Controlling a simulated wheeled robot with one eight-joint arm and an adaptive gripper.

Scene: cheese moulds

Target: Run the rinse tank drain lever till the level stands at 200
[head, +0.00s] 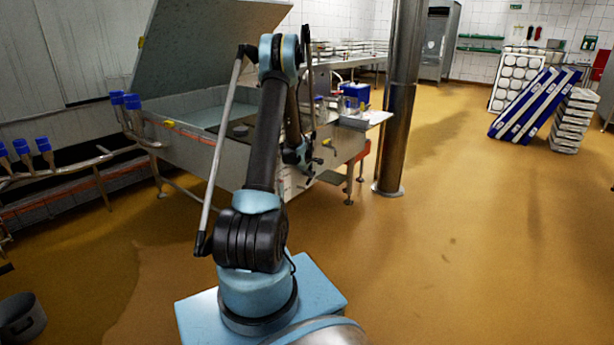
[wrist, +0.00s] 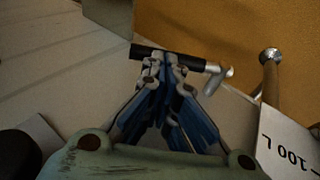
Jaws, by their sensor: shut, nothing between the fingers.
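The rinse tank (head: 205,158) is a long steel tub with a raised lid, left of centre in the head view. My gripper is at the tank's right end; in the wrist view its blue fingers (wrist: 167,62) are shut and empty. A dark bar with a pale metal end, which looks like the drain lever (wrist: 203,66), lies across the fingertips. I cannot tell whether they touch it. A white plate marked "100 L" (wrist: 290,140) is at the right edge, upside down in this view. The water level and a 200 mark are not readable.
A steel column (head: 400,100) stands right of the tank. A side shelf (head: 368,119) with a blue box (head: 356,93) is behind my arm. Blue-capped pipes (head: 127,101) are at left. Mould racks (head: 535,105) stand far right. The brown floor is clear at right.

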